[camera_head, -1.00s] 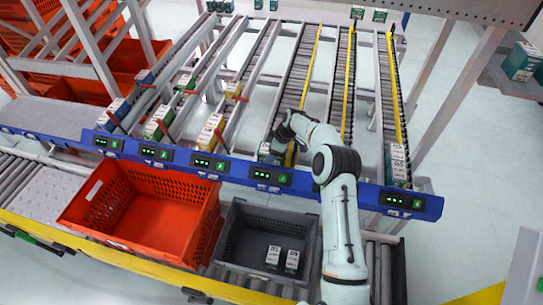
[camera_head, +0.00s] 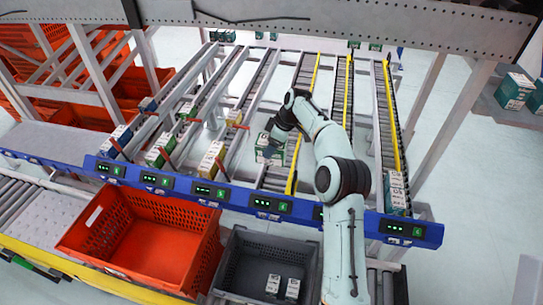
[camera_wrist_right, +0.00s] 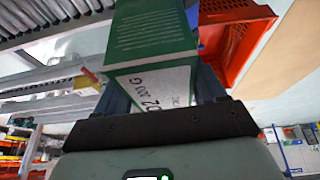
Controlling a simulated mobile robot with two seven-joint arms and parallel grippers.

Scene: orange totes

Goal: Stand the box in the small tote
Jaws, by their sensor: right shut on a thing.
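My right gripper (camera_head: 272,143) is shut on a green and white box (camera_head: 268,154), above the front part of a roller lane. In the right wrist view the box (camera_wrist_right: 152,45) sits between the two fingers of the gripper (camera_wrist_right: 160,92), its green side and white printed end showing. The small grey tote (camera_head: 228,272) stands at the front, right of the large red tote. Two small white and green boxes (camera_head: 273,284) (camera_head: 292,289) stand inside it, towards its front right. My left gripper is not in view.
The large red tote (camera_head: 145,240) looks empty. A blue rail (camera_head: 235,196) with green displays runs between lanes and totes. Boxes sit at other lane ends, such as a yellow one (camera_head: 212,157) and a white-green one (camera_head: 396,195). My right arm passes over the grey tote's right side.

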